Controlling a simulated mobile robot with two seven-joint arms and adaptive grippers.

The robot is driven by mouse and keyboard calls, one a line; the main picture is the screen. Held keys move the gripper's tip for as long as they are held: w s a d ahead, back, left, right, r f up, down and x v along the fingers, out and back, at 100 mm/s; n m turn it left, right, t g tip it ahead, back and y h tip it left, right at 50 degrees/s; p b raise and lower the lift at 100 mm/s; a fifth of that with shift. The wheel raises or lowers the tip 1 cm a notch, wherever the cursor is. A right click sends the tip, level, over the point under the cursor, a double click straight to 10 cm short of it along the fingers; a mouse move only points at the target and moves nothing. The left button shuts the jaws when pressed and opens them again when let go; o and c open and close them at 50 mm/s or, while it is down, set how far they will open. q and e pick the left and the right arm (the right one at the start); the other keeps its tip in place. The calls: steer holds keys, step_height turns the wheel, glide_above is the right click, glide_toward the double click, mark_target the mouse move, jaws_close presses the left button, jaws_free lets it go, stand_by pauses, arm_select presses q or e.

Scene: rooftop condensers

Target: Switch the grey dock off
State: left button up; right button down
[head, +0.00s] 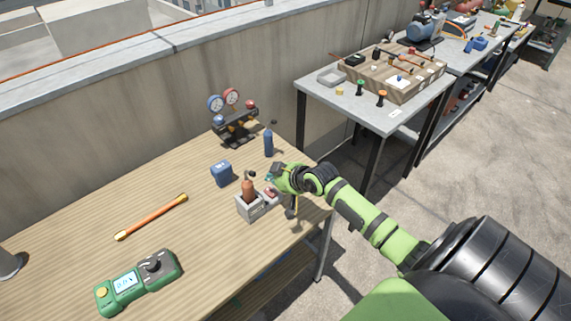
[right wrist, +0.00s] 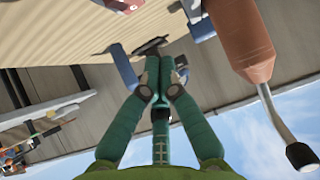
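The grey dock (head: 252,209) stands near the right end of the wooden table. A copper-brown tool (head: 249,190) with a bent metal tube stands upright in it. A small reddish part (head: 271,193) shows at the dock's right end; I cannot tell whether it is a switch or how it is set. My right gripper (head: 274,174) is just behind and right of the dock, above the table. In the right wrist view its green fingers (right wrist: 159,62) are together with nothing visible between them. The copper-brown tool (right wrist: 240,38) appears close beside them. My left gripper is out of view.
A blue bottle (head: 268,142), a blue block (head: 221,173) and a gauge set (head: 235,118) stand behind the dock. An orange rod (head: 152,217) and a green meter (head: 138,282) lie left. The table's right edge is close to the dock.

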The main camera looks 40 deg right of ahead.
steer(key=w+r+v, duration=0.1)
steer(key=v, duration=0.7)
steer(key=shift+b, duration=0.3)
steer(key=shift+a, duration=0.1)
